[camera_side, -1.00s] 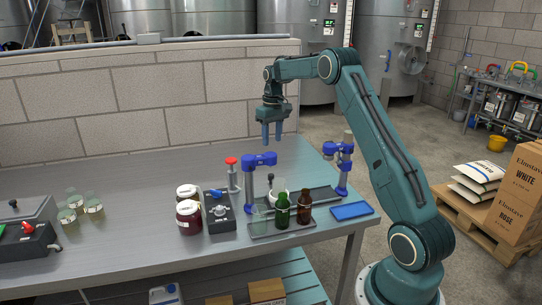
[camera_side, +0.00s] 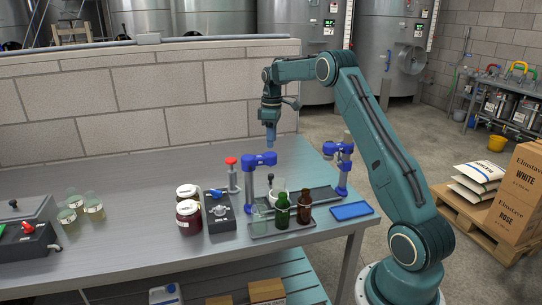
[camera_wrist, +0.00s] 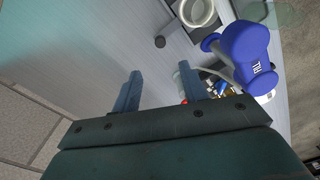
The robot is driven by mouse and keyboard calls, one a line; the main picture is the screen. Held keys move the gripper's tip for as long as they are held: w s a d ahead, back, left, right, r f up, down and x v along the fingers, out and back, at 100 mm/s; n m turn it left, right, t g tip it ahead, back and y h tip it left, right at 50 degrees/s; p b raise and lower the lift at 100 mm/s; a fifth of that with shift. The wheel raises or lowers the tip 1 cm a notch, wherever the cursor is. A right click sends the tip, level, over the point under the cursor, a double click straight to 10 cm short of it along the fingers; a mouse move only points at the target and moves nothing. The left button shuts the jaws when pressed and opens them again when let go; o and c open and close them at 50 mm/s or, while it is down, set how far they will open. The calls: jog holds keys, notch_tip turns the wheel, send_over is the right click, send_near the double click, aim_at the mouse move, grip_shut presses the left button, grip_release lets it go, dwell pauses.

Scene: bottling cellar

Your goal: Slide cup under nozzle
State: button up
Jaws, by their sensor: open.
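A white cup (camera_side: 279,197) stands low between the blue-headed fixture and the green bottle, partly hidden by both in the side view. Its round open rim (camera_wrist: 198,14) shows at the top of the wrist view, beside a small dark-ended knob (camera_wrist: 160,42). The blue nozzle head (camera_side: 259,160) stands on a blue post just left of the cup. In the wrist view the blue head (camera_wrist: 247,48) carries white lettering. My gripper (camera_side: 271,142) is open and empty, pointing down above the blue head, apart from it. Both separated fingers show in the wrist view (camera_wrist: 160,72).
A green bottle (camera_side: 282,210) and a brown bottle (camera_side: 304,207) stand in front of the cup. A second blue fixture (camera_side: 339,150) stands right. A control box (camera_side: 220,212), dark red jars (camera_side: 188,215) and a red-topped post (camera_side: 232,172) stand left. The table's back left is clear.

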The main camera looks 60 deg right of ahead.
jog(key=shift+f, duration=0.1)
jog(key=f, duration=1.3)
jog(key=shift+a+f, duration=0.2)
jog(key=shift+f, duration=0.15)
jog(key=shift+c, duration=0.4)
grip_shut()
jog(key=shift+w+a+r, duration=0.1)
jog(key=shift+w+a, duration=1.1)
jog(key=shift+a, duration=0.1)
